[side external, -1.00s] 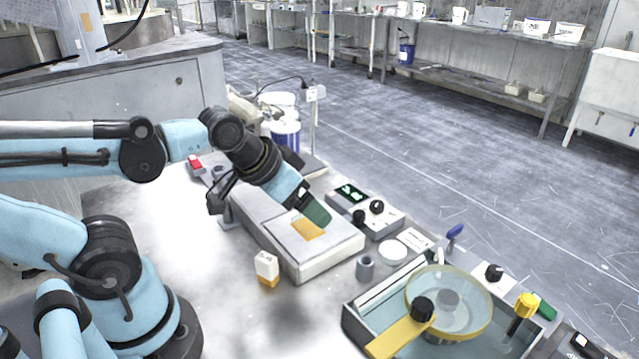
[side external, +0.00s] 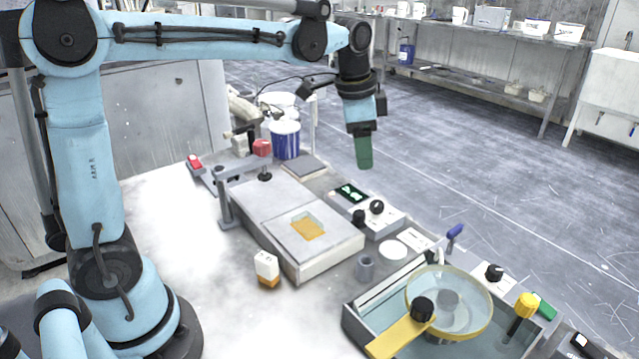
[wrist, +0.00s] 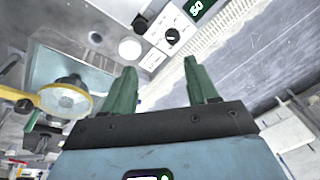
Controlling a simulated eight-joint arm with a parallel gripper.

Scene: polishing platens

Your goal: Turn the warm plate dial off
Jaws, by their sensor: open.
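The warm plate (side external: 335,247) is a pale flat box with an orange square on top. Beside it is a white control box (side external: 385,218) with a lit green display (side external: 350,193) and two black knobs. The dial (side external: 377,207) is the rear knob and has a white mark. In the wrist view the dial (wrist: 172,36) shows beyond my fingertips, near the display (wrist: 200,8). My gripper (side external: 363,155) has green fingers pointing down and hangs above the control box, apart from it. In the wrist view my gripper (wrist: 160,72) is open and empty.
A basin with a round yellow-rimmed platen (side external: 480,335) stands at front right, with another black knob (side external: 494,272) behind it. A blue-banded tub (side external: 285,140) is behind. The bench's left side is clear.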

